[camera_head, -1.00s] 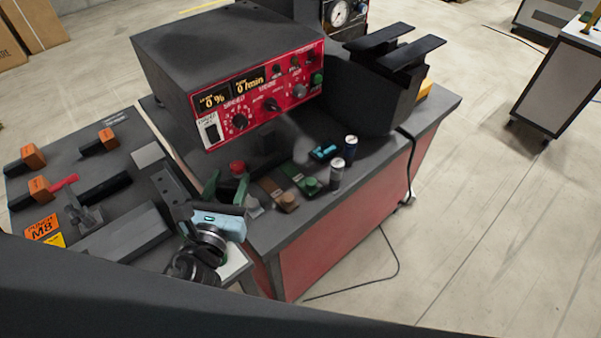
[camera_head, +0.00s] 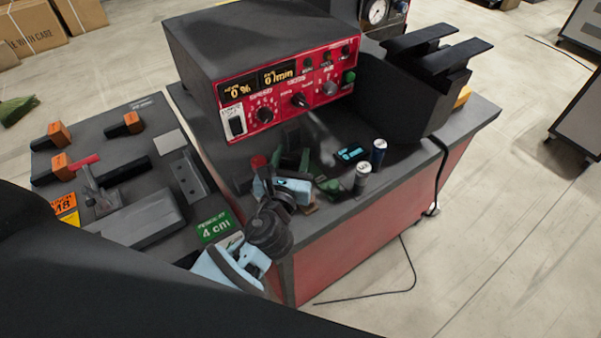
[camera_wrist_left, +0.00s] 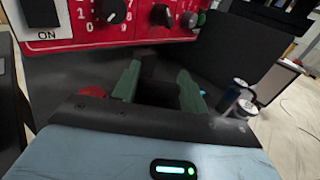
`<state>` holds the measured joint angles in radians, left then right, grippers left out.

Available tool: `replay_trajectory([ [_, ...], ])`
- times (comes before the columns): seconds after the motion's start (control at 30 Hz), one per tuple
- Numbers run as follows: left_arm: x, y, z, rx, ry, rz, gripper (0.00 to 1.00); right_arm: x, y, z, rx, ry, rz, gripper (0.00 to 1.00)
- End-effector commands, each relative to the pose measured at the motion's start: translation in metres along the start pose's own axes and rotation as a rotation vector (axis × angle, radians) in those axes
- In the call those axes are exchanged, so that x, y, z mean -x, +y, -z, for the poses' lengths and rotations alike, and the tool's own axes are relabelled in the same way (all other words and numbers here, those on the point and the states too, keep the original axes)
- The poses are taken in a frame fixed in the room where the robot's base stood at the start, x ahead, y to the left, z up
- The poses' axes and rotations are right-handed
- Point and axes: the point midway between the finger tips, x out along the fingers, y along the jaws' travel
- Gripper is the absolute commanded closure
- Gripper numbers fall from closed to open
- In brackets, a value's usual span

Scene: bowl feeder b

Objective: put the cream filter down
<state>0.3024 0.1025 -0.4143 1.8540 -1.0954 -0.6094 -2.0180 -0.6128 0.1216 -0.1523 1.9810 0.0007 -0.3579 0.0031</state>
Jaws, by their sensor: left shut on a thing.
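My left gripper (camera_head: 284,160) is over the front part of the dark bench top, below the red control panel. Its two green fingers also show in the left wrist view (camera_wrist_left: 159,78), pointing toward the panel with a dark gap between them. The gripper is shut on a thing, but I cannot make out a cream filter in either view. The held thing is hidden by the fingers and the light blue gripper body. My right gripper is not in view.
The control box (camera_head: 262,55) stands behind the gripper. A silver can (camera_head: 361,179) and a dark blue can (camera_head: 379,152) stand to its right, before a black hopper (camera_head: 405,100). At left, a grey table (camera_head: 105,185) carries orange-ended tools.

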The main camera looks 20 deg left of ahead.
Motion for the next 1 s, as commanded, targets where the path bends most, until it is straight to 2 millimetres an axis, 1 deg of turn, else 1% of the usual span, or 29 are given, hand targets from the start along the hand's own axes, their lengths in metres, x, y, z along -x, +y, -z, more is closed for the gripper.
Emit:
replay_trajectory([
  [0.03, 0.000, 0.000, 0.009, 0.000, 0.004, -0.001, 0.81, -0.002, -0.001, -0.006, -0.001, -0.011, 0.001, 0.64],
  [0.27, 0.000, 0.000, 0.010, 0.001, -0.003, 0.000, 0.81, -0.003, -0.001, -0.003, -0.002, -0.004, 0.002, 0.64],
  [0.37, 0.000, 0.000, 0.025, 0.001, 0.003, 0.000, 0.81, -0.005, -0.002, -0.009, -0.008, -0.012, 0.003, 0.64],
  [0.5, 0.001, 0.000, 0.050, 0.000, 0.007, 0.000, 0.81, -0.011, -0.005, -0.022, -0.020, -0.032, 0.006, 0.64],
  [0.6, 0.000, 0.000, 0.059, 0.001, 0.003, 0.000, 0.81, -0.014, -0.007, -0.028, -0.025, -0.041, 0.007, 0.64],
  [1.0, 0.000, 0.000, 0.059, 0.001, -0.003, 0.000, 0.81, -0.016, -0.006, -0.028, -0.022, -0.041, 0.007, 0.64],
])
